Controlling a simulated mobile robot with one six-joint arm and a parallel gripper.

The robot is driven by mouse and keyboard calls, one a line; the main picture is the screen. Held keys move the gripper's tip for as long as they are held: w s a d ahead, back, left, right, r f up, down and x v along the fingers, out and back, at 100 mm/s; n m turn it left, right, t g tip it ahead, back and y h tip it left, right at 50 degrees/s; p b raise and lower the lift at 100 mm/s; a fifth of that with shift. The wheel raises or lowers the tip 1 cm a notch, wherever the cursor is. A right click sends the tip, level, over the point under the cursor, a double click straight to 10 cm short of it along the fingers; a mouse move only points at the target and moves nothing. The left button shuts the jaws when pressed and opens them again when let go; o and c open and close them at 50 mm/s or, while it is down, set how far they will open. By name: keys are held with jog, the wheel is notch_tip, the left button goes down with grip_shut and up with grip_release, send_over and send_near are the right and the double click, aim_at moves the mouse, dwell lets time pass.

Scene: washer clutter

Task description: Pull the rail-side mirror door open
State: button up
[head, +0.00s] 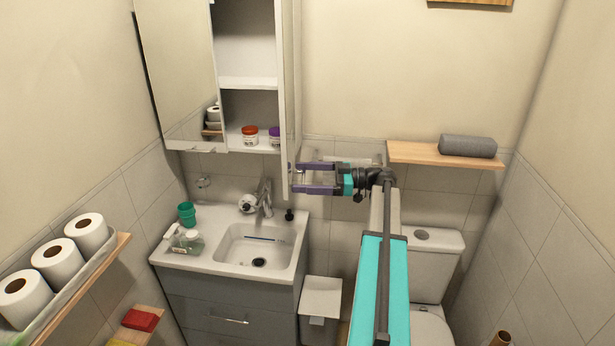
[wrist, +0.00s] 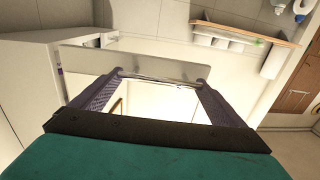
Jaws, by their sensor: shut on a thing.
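The mirror cabinet (head: 248,52) hangs above the sink in the head view. Its right-hand mirror door (head: 284,100) stands swung out, seen nearly edge-on, and the shelves behind it show. My gripper (head: 297,178) is at the lower front end of this door, reaching in from the right. It is shut on the door. In the wrist view the door's pale, glossy panel (wrist: 150,64) lies across both purple fingertips (wrist: 160,79). The exact contact is partly hidden.
Jars (head: 250,136) sit on the cabinet's bottom shelf. Below are the sink (head: 255,248) with its faucet, a green cup (head: 187,213) and a bottle. A wooden shelf (head: 410,153) with a grey towel (head: 467,146) is at the right.

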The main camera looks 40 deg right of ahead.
jog(key=shift+a+f, duration=0.1)
jog(key=shift+f, duration=0.25)
jog(key=o, duration=1.2)
jog(key=shift+w, duration=0.2)
jog(key=b+v, duration=0.5)
jog(key=v, duration=0.8)
jog(key=shift+s+d, duration=0.2)
jog(key=shift+d, duration=0.1)
